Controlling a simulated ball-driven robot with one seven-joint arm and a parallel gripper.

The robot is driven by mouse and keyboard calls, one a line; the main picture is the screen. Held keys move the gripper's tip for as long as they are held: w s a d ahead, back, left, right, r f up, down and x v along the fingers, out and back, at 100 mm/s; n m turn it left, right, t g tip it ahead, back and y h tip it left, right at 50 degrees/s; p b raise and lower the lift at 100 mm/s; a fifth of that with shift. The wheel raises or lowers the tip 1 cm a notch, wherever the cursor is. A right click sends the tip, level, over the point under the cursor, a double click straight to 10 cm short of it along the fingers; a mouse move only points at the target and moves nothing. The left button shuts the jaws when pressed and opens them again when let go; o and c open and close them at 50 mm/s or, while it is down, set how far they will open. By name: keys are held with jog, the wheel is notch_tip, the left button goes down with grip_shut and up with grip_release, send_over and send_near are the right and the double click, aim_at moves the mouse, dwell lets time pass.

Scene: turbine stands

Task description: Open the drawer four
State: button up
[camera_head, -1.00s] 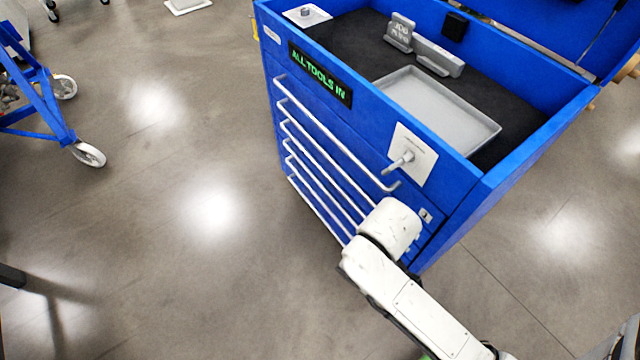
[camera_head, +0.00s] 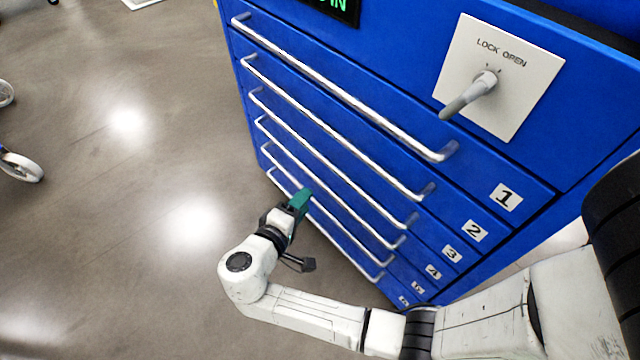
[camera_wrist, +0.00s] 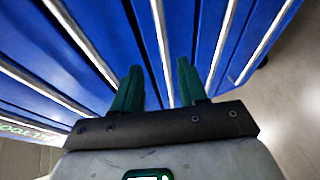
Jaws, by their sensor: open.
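The blue tool cabinet (camera_head: 400,60) carries a stack of numbered drawers with long silver bar handles, and all look shut. Drawer four has the label 4 (camera_head: 433,272) at its right end, and its bar handle (camera_head: 329,181) is fourth from the top. My gripper (camera_head: 304,230) is open and empty, low in front of the drawer fronts. In the wrist view, its green fingers (camera_wrist: 158,75) point at the cabinet, with one silver bar (camera_wrist: 162,45) seen between them. I cannot tell for sure which drawer that bar belongs to, or whether a finger touches it.
A lock lever (camera_head: 470,95) on a white plate marked LOCK OPEN sits above drawer one. Open grey floor (camera_head: 120,250) lies to the left of the cabinet. A wheel (camera_head: 20,166) of a stand shows at the left edge.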

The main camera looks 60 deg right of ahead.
aim_at(315, 175)
jog(key=shift+t+h, duration=0.4)
jog(key=shift+h, duration=0.1)
jog(key=b+x, duration=0.1)
jog(key=x, duration=0.2)
jog(key=w+b+x, duration=0.1)
jog(key=x, duration=0.3)
jog(key=f+b+x, duration=0.1)
jog(key=x, duration=0.2)
jog(key=shift+w+d+f, duration=0.15)
jog(key=shift+w+f, duration=0.05)
jog(key=shift+w, duration=0.1)
grip_shut()
jog(key=shift+n, duration=0.3)
